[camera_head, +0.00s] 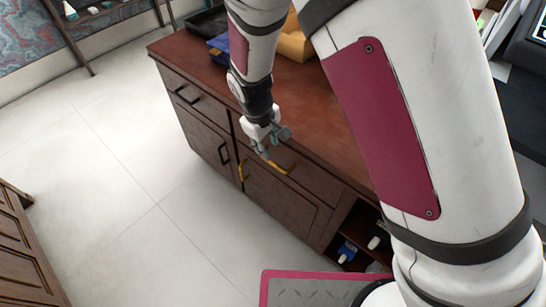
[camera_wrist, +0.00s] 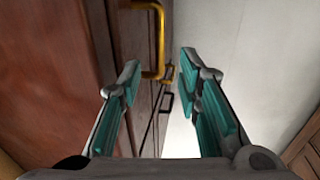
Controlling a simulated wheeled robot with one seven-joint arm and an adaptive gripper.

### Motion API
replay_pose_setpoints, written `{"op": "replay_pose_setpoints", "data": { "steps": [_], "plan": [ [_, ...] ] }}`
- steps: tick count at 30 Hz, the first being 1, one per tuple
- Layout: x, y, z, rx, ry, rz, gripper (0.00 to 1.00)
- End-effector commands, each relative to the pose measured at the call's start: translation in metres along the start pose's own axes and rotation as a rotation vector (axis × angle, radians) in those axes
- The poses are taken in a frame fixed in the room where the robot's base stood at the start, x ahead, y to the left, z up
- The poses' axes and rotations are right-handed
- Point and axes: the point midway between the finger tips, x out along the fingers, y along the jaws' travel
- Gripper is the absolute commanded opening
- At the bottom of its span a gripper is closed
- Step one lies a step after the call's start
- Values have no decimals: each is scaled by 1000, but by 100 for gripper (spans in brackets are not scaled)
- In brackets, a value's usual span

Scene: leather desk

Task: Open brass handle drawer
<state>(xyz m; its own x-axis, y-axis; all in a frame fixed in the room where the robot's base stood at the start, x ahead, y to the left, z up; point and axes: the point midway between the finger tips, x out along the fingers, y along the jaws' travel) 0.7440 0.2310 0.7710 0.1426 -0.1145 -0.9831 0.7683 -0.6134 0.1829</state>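The brass handle (camera_head: 279,168) sits on the front of the upper right drawer (camera_head: 310,178) of a dark red-brown wooden cabinet. The drawer front looks flush with the cabinet. My gripper (camera_head: 272,145) is just in front of this drawer, at the handle's left end. In the wrist view my gripper (camera_wrist: 160,66) is open, with its two teal-padded fingers apart. The brass handle (camera_wrist: 160,38) shows between and beyond the fingertips, nearer the left finger. Nothing is held. I cannot tell whether a finger touches the handle.
A second brass handle (camera_head: 242,171) is on the door below. Black handles are on the left drawer (camera_head: 186,96) and left door (camera_head: 223,154). An open shelf (camera_head: 348,250) with small bottles is at the cabinet's right. The pale tiled floor (camera_head: 130,170) in front is clear.

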Motion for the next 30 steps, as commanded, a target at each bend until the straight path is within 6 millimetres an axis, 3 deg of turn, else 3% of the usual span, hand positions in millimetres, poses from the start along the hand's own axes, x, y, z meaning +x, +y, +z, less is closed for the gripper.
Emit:
{"op": "replay_pose_setpoints", "data": {
  "steps": [6,13,18,27,28,30],
  "plan": [
    [46,0,1,1,-4,-1,31],
    [79,0,0,1,-2,0,31],
    [90,0,0,1,0,0,31],
    [92,0,0,1,0,0,31],
    [92,0,0,1,0,0,29],
    [92,0,0,1,0,0,13]
  ]
}}
